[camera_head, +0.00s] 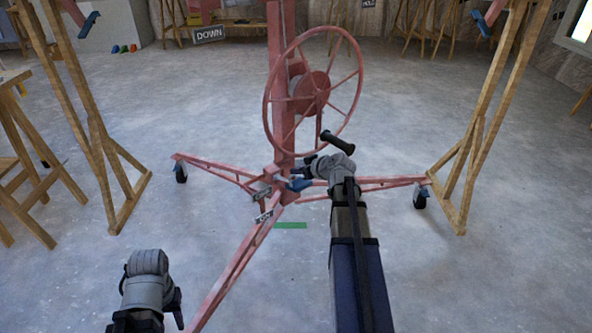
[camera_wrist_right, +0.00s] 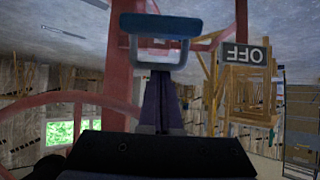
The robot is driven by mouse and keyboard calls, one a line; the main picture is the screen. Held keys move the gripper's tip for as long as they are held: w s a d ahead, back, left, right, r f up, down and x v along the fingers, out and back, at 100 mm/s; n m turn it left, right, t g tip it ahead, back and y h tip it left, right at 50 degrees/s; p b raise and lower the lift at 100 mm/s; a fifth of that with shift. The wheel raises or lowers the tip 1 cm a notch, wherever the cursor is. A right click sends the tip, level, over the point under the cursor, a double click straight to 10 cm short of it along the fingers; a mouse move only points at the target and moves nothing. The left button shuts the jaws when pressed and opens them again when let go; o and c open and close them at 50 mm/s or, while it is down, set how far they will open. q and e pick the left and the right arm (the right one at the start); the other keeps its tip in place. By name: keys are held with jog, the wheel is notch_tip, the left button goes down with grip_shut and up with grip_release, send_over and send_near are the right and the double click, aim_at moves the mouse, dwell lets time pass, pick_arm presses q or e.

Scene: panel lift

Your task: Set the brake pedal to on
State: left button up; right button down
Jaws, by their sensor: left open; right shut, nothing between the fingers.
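The brake pedal, a blue part (camera_head: 298,184), sits low at the foot of the red lift's post. In the right wrist view its blue pad (camera_wrist_right: 160,27) is straight ahead of the fingers. My right gripper (camera_head: 306,172) is shut and empty close beside the pedal; its fingers (camera_wrist_right: 160,80) point at the pad, and I cannot tell whether they touch. An OFF sign (camera_wrist_right: 246,54) appears upside down beside the pedal in the right wrist view. My left gripper (camera_head: 148,285) is open and empty at lower left, away from the lift, with its fingers mostly hidden.
The red handwheel (camera_head: 314,88) stands above the pedal, close to my right arm. The lift's red legs (camera_head: 240,262) spread over the floor, with casters at the sides. Wooden trestles (camera_head: 465,165) stand left and right. The floor between is open.

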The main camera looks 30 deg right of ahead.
pick_arm(q)
notch_tip(320, 180, down, 12)
jog(key=b, duration=1.2)
pick_arm(e)
jog(key=s+f, duration=0.4)
jog(key=f, duration=0.8)
jog(key=shift+s+d, duration=0.2)
jog(key=shift+d, duration=0.05)
pick_arm(q)
jog(key=shift+f, duration=0.15)
pick_arm(e)
jog(key=shift+w, duration=0.1)
